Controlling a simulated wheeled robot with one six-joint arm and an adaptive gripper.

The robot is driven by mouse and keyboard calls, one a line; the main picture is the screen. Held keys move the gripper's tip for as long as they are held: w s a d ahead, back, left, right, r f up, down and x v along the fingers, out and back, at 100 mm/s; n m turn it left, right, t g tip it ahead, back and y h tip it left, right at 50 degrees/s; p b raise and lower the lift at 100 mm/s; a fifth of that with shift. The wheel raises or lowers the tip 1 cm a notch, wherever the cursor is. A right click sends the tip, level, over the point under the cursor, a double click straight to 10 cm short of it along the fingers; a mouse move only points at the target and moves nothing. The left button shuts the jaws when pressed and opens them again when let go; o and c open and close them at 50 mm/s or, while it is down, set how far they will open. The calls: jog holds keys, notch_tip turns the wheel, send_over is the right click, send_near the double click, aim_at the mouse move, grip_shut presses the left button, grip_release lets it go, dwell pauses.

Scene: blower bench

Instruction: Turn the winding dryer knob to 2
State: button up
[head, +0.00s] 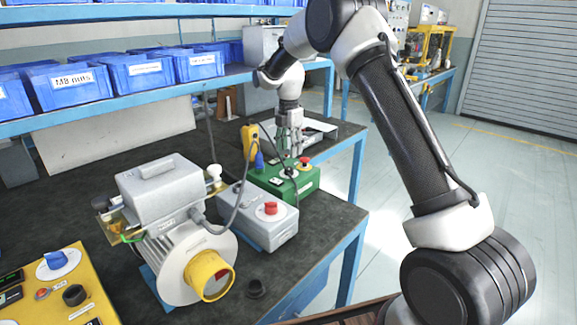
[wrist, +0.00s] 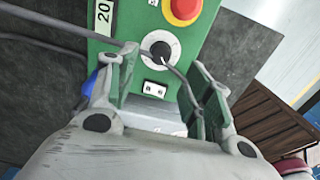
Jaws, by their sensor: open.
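A green box (head: 285,181) on the bench carries a black knob (head: 289,172) and a red mushroom button (head: 304,161). In the wrist view the black knob (wrist: 160,50) sits on a round white dial, with a white pointer mark; dial numbers are too small to read. No readable label shows which control is the winding dryer's. My gripper (head: 290,150) is above the green box. In the wrist view its fingers (wrist: 165,85) are open and empty, with the knob ahead of the gap between their tips, apart from them.
A dark cable (wrist: 60,30) crosses the green box close to the dial. A grey box (head: 262,229) with a red knob (head: 270,208), a motor (head: 185,265) and a yellow panel (head: 75,290) with a blue knob stand nearer. Shelves with blue bins (head: 70,86) hang behind.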

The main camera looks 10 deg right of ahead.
aim_at(289, 168)
notch_tip(289, 168, down, 8)
jog(key=shift+r, duration=0.25)
jog(key=shift+c, duration=0.3)
jog(key=c, duration=1)
